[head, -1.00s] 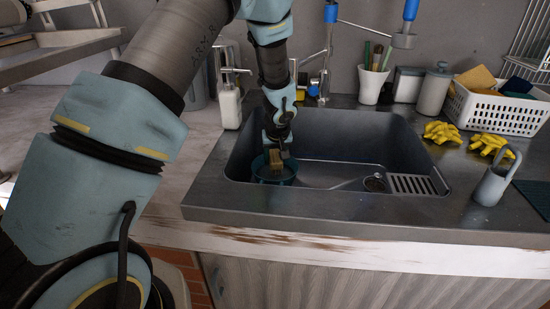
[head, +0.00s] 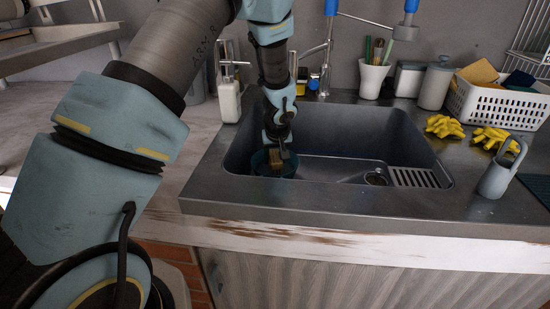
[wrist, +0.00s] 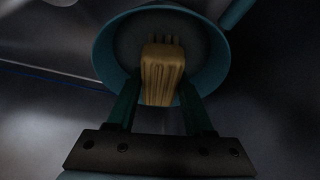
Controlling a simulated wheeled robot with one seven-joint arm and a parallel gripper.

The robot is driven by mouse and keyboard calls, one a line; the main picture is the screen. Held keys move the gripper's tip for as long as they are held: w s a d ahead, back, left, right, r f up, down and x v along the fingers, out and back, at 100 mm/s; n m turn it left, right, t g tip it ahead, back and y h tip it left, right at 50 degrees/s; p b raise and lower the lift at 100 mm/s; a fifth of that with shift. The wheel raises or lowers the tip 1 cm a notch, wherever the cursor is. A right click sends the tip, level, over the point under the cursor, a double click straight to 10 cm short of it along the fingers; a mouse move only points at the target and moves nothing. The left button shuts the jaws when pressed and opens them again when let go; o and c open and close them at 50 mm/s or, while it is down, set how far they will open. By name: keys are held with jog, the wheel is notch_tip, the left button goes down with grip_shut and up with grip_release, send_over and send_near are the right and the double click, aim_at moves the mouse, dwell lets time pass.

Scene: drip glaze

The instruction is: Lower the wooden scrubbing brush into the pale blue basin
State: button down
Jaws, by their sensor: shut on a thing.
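The wooden scrubbing brush (head: 276,160) is between the fingers of my gripper (head: 276,152), which is shut on it. In the wrist view, my gripper (wrist: 160,105) has a finger on each side of the tan brush block (wrist: 162,72). The basin (head: 260,163) is a round blue tub in the left part of the sink. It also shows in the wrist view (wrist: 107,62), where its rim circles the brush. The brush is over or inside the basin's opening. I cannot tell whether it touches the bottom.
The grey sink (head: 345,135) has a drain (head: 376,178) right of the basin. Yellow gloves (head: 443,127), a white basket (head: 495,104) and a grey caddy (head: 497,178) stand to the right. A soap bottle (head: 229,100) stands behind left. The sink's middle is free.

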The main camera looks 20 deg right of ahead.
jog(key=shift+f+b, duration=2.4)
jog(key=shift+f, duration=0.1)
dwell(1.1)
jog(key=shift+c, duration=1)
grip_release()
